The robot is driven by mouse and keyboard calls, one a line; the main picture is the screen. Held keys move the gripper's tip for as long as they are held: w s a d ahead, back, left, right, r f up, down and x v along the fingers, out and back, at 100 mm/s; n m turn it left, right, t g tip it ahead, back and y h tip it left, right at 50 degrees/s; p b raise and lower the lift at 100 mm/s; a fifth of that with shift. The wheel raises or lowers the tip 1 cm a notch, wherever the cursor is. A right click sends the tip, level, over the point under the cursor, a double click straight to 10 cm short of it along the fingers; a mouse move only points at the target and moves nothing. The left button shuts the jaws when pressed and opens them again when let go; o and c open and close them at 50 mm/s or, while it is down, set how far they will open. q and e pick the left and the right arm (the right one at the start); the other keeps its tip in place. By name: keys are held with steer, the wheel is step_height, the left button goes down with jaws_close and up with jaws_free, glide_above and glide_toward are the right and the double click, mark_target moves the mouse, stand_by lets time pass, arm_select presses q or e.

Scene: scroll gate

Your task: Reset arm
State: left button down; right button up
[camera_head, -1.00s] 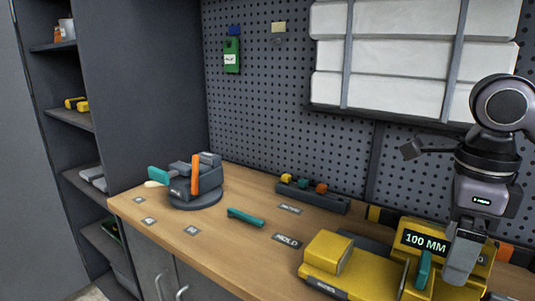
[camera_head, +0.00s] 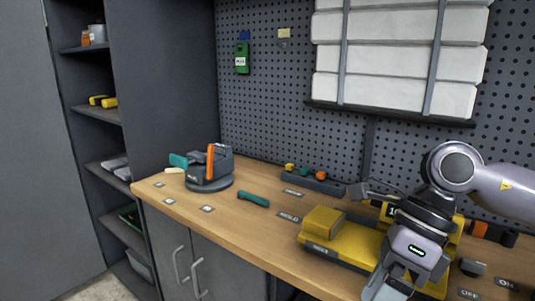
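My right arm comes in from the right. Its gripper (camera_head: 388,286) points down in front of the yellow machine (camera_head: 345,246) on the workbench (camera_head: 262,230). The arm and gripper hide part of the machine, including most of its display. The fingers are at the bottom of the picture, and I cannot tell whether they are open or shut. No held object can be made out. My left arm and gripper are not in view.
A grey vise with an orange part (camera_head: 208,168) stands at the bench's left end. A teal bar (camera_head: 253,199) lies in the middle. A dark tray with small coloured pieces (camera_head: 315,183) stands by the pegboard (camera_head: 260,110). Shelves (camera_head: 97,112) are at left.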

steer(key=s+a+r+m+y, duration=0.1)
steer(key=a+m+y, duration=0.4)
steer(key=a+y, duration=0.3)
steer(key=s+a+r+m+y, duration=0.1)
steer(key=a+r+m+y, duration=0.1)
steer(key=a+m+y, duration=0.4)
steer(key=w+d+f+m+t+h, duration=0.3)
steer(key=f+m+t, duration=0.35)
steer(key=m, duration=0.25)
steer(key=w+d+f+m+t+h, duration=0.2)
steer(key=d+f+m+t+h, duration=0.2)
steer(key=f+m+t, duration=0.4)
steer(key=w+d+f+m+t+h, duration=0.3)
steer(key=f+m+t, duration=0.15)
steer(key=m, duration=0.55)
steer(key=s+d+f+m+g+h, duration=0.3)
steer(key=s+d+f+m+h, duration=0.15)
steer(key=s+f, duration=0.4)
steer(key=s+d+f+m+g+h, duration=0.3)
steer(key=s+d+f, duration=0.25)
steer(key=f, duration=0.65)
step_height(320, 180, up, 4)
steer(key=p, duration=0.3)
steer(key=shift+s+a+r, duration=0.1)
steer(key=shift+a+r, duration=0.05)
steer(key=shift+r, duration=0.1)
